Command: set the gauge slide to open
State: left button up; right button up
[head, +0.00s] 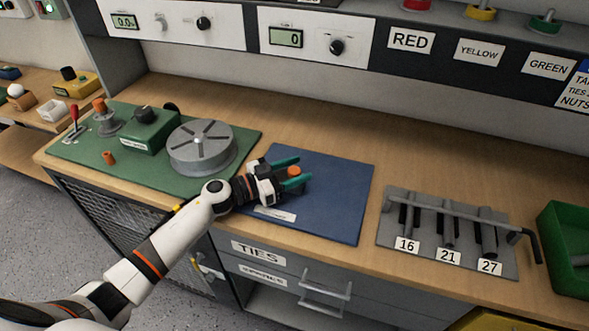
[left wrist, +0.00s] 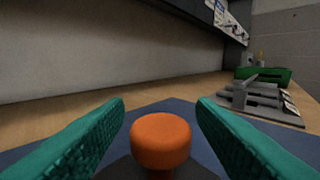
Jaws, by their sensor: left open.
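My left gripper (head: 300,169) is open above the blue mat (head: 335,205), its teal fingers pointing right. An orange round knob (head: 293,171) sits between the fingers. In the left wrist view the knob (left wrist: 160,140) stands upright between the two fingers, with a gap on each side. A dark piece shows below it, partly hidden. No part in view is readably marked as the gauge slide, and I cannot tell whether this knob belongs to it. My right gripper is not in view.
Left of the blue mat, a green mat (head: 75,152) carries a round grey disc (head: 202,146), a green box with a black knob (head: 147,130) and a red lever (head: 74,112). A grey rack (head: 390,238) labelled 16, 21, 27 and a green bin (head: 562,225) stand right.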

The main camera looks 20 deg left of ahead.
pick_arm(q)
jog(key=shift+c, duration=0.5)
grip_shut()
jog(key=d+p, duration=0.2)
jog(key=d, duration=0.1)
jog(key=d+p, duration=0.2)
jog(key=d, duration=0.1)
jog(key=shift+s+d+r, duration=0.1)
jog(key=shift+d+r, duration=0.05)
jog(key=shift+r, duration=0.05)
jog(key=shift+d+f, duration=0.1)
jog(key=shift+d, duration=0.1)
jog(key=shift+f, duration=0.1)
jog(key=shift+o, duration=0.5)
grip_release()
